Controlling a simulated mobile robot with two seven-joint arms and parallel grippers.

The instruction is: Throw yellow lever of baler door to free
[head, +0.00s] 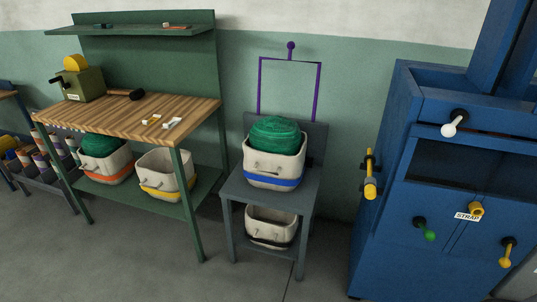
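The blue baler (398,150) stands at the right, partly cut off by the picture edge. A yellow lever (507,252) sits low on its front at the right, its handle tilted down to the left. Another yellow handle (370,187) on a dark mount hangs roughly upright at the baler's left edge. A short yellow knob (476,208) sits above a label reading STRAP (467,216). I cannot tell for sure which yellow piece belongs to the door. Neither of my grippers shows.
The baler also bears a white lever (452,125) and a green lever (428,233). A grey stand (270,188) holds a bin (274,164) with green netting. A green workbench (204,200) with a wooden top stands at the left. The floor in front is clear.

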